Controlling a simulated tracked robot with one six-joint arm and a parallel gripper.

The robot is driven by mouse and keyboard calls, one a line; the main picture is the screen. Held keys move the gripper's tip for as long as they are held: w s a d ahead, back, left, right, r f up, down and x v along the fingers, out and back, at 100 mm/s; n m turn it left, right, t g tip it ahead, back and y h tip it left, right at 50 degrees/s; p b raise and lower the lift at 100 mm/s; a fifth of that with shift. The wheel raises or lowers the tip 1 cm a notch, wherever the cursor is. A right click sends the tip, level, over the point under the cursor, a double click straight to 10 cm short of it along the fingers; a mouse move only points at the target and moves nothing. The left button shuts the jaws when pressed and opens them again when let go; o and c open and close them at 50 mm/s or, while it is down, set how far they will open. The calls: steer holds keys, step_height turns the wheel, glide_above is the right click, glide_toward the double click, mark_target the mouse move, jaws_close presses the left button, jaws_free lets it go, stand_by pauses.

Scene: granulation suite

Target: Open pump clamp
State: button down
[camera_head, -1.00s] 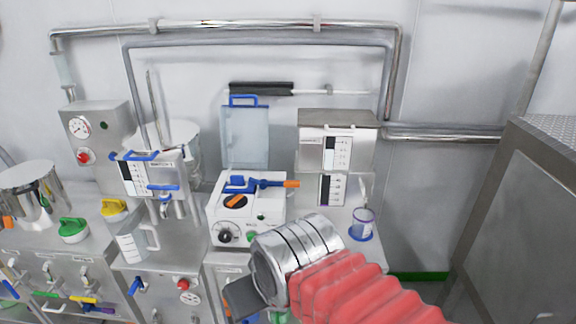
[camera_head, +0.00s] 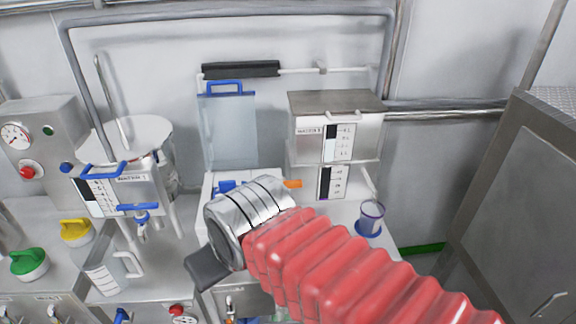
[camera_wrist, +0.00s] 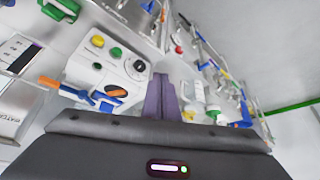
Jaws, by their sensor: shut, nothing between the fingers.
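The pump is a white box (camera_wrist: 85,68) with round knobs and buttons in the wrist view. In the head view its top edge (camera_head: 208,182) shows, with most of its front hidden behind my arm. The pump clamp has a blue lever (camera_wrist: 103,98) with an orange end, at the left of my fingers in the wrist view. In the head view its blue part (camera_head: 224,187) and orange tip (camera_head: 292,183) show on either side of my wrist. My gripper (camera_wrist: 161,97) is shut and empty, its purple fingers beside the pump and apart from the clamp lever.
A clear blue-handled panel (camera_head: 228,130) stands behind the pump. A steel box with a scale (camera_head: 335,128) and a clear cup (camera_head: 371,215) are at the right. A steel vessel (camera_head: 130,150) and a jug (camera_head: 103,270) are at the left.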

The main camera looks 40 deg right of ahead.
steer(key=shift+w, duration=0.1)
stand_by(0.3)
steer(key=w+d+r+n+g, duration=0.1)
steer(key=w+d+r+n, duration=0.2)
steer(key=w+d+r, duration=0.3)
steer(key=w+d+r+n+g, duration=0.2)
steer(key=w+d+r, duration=0.1)
steer(key=w+d, duration=0.4)
steer(key=w+d+n+y, duration=0.1)
steer(key=d+n, duration=0.5)
steer(key=d, duration=1.5)
steer(key=shift+w+r+g+y, duration=0.2)
steer(key=shift+w+g+y, duration=0.2)
steer(key=shift+y, duration=0.4)
steer(key=shift+f, duration=0.1)
